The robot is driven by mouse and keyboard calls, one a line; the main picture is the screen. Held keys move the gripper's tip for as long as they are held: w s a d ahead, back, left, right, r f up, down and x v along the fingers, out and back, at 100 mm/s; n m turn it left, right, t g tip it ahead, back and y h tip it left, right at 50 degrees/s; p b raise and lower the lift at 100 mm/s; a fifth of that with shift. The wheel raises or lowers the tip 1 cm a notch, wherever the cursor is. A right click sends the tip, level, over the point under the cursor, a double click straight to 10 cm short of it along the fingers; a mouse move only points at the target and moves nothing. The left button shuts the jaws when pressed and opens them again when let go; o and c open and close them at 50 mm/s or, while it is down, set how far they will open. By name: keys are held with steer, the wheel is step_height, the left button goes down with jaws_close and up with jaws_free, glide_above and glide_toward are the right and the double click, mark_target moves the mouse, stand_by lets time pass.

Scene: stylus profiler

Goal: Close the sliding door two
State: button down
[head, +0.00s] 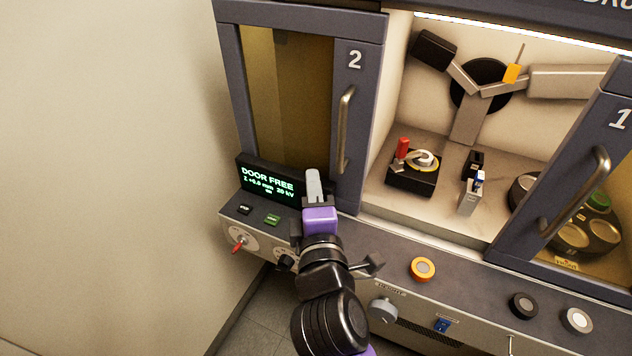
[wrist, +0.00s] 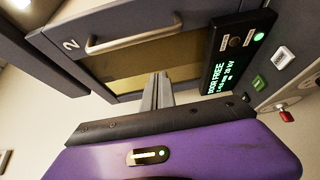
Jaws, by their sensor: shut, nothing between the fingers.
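Sliding door two (head: 362,112) is a dark blue-grey framed panel with an amber window, marked "2", at the left of the cabinet in the head view. Its vertical metal handle (head: 345,130) is on its right side. The opening to its right is uncovered. In the wrist view the door's handle (wrist: 135,33) shows at the upper left. My gripper (head: 313,185) is shut and empty, in front of the door's lower part, below and left of the handle. In the wrist view its fingers (wrist: 157,92) are together. I see no contact with the handle.
A display (head: 268,180) reading "DOOR FREE" stands left of my gripper. Door one (head: 607,150) is at the right. Inside the opening are a stage with a red piece (head: 412,172) and a mechanical arm (head: 470,115). Knobs and buttons line the front panel (head: 460,275).

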steer(key=w+a+p, duration=0.1)
steer(key=w, duration=0.7)
steer(key=d, duration=0.1)
steer(key=s+d+p, duration=0.1)
steer(key=d+p, duration=0.1)
steer(key=shift+s+d, duration=0.25)
steer(key=shift+d, duration=0.1)
